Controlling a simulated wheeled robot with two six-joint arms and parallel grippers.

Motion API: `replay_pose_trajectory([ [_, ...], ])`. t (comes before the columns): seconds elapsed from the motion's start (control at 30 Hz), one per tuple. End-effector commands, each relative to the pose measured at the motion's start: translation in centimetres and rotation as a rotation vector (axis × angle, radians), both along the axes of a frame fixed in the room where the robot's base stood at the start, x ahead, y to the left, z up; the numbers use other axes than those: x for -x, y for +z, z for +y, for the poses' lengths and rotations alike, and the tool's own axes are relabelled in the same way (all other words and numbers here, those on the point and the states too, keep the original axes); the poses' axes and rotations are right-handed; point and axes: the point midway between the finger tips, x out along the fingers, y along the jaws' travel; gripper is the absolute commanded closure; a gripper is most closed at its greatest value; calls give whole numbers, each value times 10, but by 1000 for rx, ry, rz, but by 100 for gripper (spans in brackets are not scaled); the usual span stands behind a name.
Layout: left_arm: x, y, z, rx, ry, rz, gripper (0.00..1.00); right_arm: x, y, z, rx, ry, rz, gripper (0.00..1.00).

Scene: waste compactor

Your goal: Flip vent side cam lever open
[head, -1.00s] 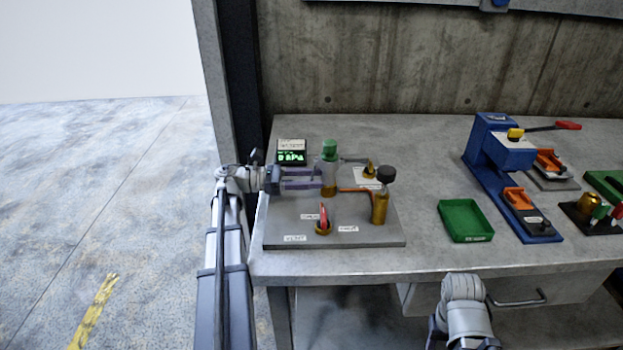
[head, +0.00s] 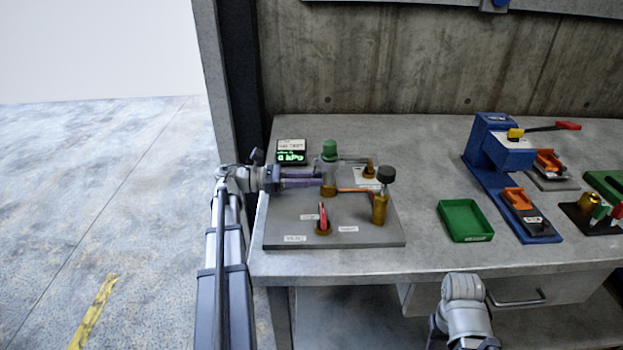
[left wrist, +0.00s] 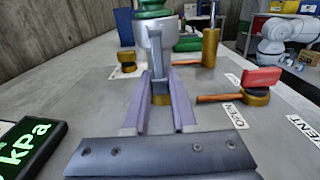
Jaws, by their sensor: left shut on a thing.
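A pale grey coupling body with a green cap (head: 330,150) stands upright on the grey base plate (head: 275,225). It also shows in the left wrist view, with its green cap cut off at the top (left wrist: 155,10). A grey lever (left wrist: 156,54) hangs down the near side of this body. My left gripper (head: 318,179) reaches it from the left. In the left wrist view its purple fingers (left wrist: 160,88) are shut on the lower part of the lever, which they partly hide. My right gripper is out of view.
A red-handled valve (head: 323,217) and a black-knobbed brass post (head: 380,205) stand on the plate. A pressure display (head: 291,153) is behind. A green tray (head: 466,220) and blue press (head: 490,165) are to the right.

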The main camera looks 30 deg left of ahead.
Motion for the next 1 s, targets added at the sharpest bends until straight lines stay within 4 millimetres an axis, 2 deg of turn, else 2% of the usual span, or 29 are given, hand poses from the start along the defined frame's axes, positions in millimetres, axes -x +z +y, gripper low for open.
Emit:
replay_pose_trajectory([
  [0.27, 3, 10, 5, -86, 0, 54, 100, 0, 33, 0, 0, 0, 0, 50],
  [0.7, 13, 25, 20, -420, -1, 259, 100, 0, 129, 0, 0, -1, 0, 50],
  [1.0, 18, 35, 27, -662, -3, 403, 100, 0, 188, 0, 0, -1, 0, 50],
])
